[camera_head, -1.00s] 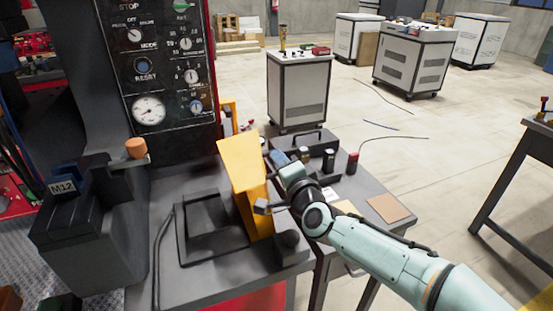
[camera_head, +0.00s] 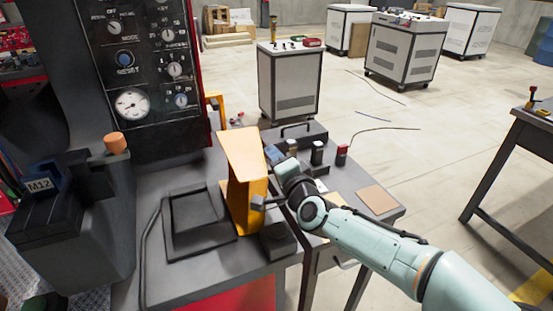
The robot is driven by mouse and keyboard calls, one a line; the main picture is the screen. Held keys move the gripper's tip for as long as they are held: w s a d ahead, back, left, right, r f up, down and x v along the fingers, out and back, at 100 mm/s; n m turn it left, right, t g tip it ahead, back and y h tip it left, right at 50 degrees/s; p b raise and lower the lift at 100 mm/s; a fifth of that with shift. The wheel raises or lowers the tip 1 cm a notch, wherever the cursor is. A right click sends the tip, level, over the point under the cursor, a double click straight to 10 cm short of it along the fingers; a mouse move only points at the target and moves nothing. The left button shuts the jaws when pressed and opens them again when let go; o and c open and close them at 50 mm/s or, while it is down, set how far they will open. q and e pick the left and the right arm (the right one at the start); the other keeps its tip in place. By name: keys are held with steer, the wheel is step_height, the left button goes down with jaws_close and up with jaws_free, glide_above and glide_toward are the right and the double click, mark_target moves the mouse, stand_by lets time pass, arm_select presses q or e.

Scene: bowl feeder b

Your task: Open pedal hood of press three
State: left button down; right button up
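The yellow pedal hood (camera_head: 241,175) stands raised, roughly upright, on the grey bench of the press. It is at the right side of a black rectangular pedal frame (camera_head: 176,246). The pedal itself cannot be made out clearly. My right gripper (camera_head: 262,190) is at the hood's right side, with a grey finger against or very near the hood's edge. Contact and the finger gap are hard to tell, because the hood and wrist hide part of the gripper. My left gripper is not in view.
A black control panel (camera_head: 150,65) rises behind the bench. A dark block marked M12 (camera_head: 40,184) and an orange knob (camera_head: 116,143) are at left. A black case (camera_head: 297,135) and small bottles stand behind my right gripper. White cabinets (camera_head: 290,85) stand on open floor beyond.

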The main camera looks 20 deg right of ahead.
steer(key=shift+r, duration=0.15)
